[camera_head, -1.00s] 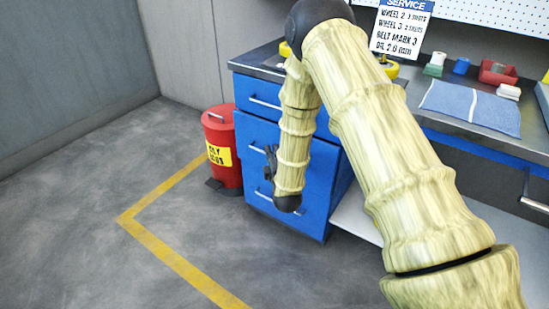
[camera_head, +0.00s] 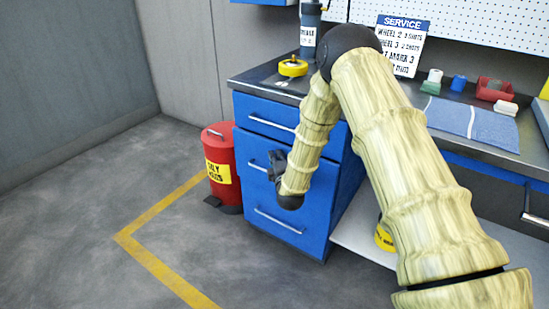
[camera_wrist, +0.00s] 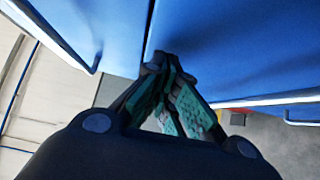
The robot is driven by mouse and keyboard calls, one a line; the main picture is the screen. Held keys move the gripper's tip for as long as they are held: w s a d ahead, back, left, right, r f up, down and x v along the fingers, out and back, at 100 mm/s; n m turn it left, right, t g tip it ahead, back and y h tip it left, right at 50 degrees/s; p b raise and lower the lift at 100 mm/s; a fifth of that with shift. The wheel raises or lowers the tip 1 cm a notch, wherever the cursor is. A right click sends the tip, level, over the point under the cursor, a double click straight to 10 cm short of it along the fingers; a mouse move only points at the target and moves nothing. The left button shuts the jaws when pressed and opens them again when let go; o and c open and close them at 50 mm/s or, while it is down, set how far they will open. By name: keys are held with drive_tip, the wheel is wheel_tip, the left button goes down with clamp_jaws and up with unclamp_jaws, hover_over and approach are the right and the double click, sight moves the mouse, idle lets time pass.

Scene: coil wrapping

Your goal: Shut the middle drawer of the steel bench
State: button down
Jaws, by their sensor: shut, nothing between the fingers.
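The steel bench's blue drawer unit shows in the head view with three stacked drawers. The middle drawer (camera_head: 247,149) has a silver bar handle, partly hidden by my gripper. Its front looks close to level with the drawers above and below; I cannot tell whether a small gap is left. My gripper (camera_head: 272,163) is shut and empty, right at the middle drawer's front. In the wrist view the gripper (camera_wrist: 158,62) has its fingertips together at a dark seam between two blue panels. I cannot tell whether they touch.
A red bin (camera_head: 221,165) stands on the floor left of the drawers. The top drawer (camera_head: 265,112) and bottom drawer (camera_head: 270,222) look shut. Floor in front is clear.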

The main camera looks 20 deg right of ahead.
drive_tip(key=shift+w+d+r, duration=0.15)
drive_tip(key=shift+w+d, duration=0.7)
drive_tip(key=shift+d, duration=0.3)
drive_tip(key=shift+r, duration=0.1)
